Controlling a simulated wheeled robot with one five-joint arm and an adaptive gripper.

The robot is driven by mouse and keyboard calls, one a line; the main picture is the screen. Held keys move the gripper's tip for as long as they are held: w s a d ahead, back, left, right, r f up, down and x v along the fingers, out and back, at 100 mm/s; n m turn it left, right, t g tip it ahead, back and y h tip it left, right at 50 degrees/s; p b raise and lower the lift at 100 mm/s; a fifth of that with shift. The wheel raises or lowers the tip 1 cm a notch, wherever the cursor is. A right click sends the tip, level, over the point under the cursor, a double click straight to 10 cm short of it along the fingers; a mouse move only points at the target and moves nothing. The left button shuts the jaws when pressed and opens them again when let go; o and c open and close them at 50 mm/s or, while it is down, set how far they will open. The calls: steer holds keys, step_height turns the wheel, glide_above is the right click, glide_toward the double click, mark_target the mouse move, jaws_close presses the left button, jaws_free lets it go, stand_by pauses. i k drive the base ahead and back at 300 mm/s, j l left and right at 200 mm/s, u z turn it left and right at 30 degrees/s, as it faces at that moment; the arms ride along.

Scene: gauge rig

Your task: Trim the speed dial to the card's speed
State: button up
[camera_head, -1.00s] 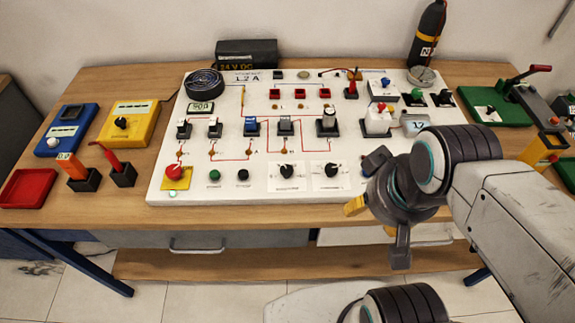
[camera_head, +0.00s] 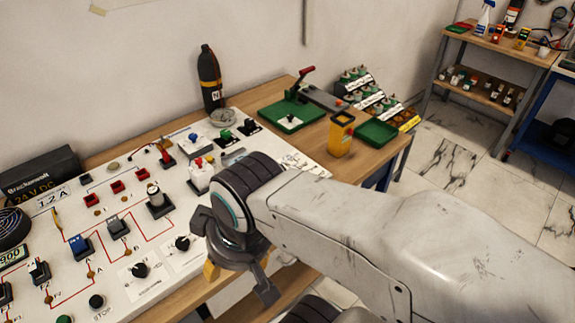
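Two black dials stand on white scale plates at the front of the white panel (camera_head: 120,254). The left dial (camera_head: 140,270) and the right dial (camera_head: 182,243) both show, but their scale print is too small to read, so I cannot tell which is the speed dial. A small greenish plate or display at the left edge (camera_head: 12,254) seems to read 900. I cannot make out a speed card for certain. My gripper (camera_head: 236,278) hangs in front of the panel's front edge, right of and apart from the dials.
Switches, sockets and a STOP button (camera_head: 96,301) crowd the panel. Floor is open beyond the table (camera_head: 395,150).

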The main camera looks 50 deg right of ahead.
mark_target(139, 271)
steer(key=l+z, duration=0.15)
steer(key=z, duration=0.2)
steer(key=l+z, duration=0.2)
steer(key=z, duration=0.2)
steer(key=l+z, duration=0.15)
steer(key=z, duration=0.2)
